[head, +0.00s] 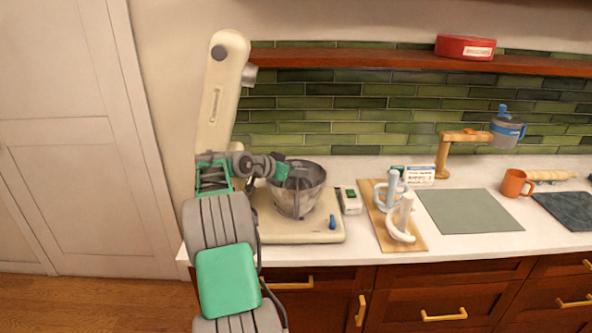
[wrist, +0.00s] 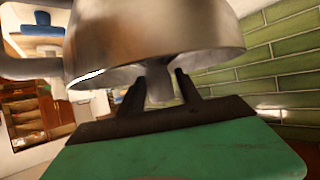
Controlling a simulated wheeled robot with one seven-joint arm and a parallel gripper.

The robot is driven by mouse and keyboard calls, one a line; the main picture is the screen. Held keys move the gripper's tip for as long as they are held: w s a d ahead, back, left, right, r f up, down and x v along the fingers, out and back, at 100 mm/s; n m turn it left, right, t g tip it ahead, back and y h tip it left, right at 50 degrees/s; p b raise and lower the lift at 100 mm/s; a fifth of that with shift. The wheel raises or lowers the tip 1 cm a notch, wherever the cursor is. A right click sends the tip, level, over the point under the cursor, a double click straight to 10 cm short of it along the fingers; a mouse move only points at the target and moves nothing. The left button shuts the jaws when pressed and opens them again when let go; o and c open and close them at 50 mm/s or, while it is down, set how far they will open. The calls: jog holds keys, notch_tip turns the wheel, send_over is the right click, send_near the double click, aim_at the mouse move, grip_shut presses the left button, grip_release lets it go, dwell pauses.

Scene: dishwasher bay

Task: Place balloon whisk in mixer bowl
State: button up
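The cream mixer (head: 222,95) has its head tilted up, and the steel mixer bowl (head: 312,203) sits on its base. My gripper (head: 299,172) reaches in from the left at the bowl's rim. There, a short grey stem (wrist: 158,84) shows between the two dark fingertips (wrist: 159,82), with a narrow gap on each side. It appears to be the balloon whisk's stem; its wires cannot be made out and may be hidden by the bowl. My gripper looks open around it.
Right of the mixer, a wooden board (head: 415,240) holds a light blue piece (head: 388,190) and a white piece (head: 403,220). A small white box (head: 349,200) stands between. A grey-green mat (head: 467,211) lies bare farther right, with an orange mug (head: 515,184) beyond.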

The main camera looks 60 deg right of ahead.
jog(key=shift+o, duration=1)
jog(key=shift+r, duration=0.25)
jog(key=b+v, duration=0.2)
jog(key=v, duration=1)
jog(key=shift+s, duration=0.1)
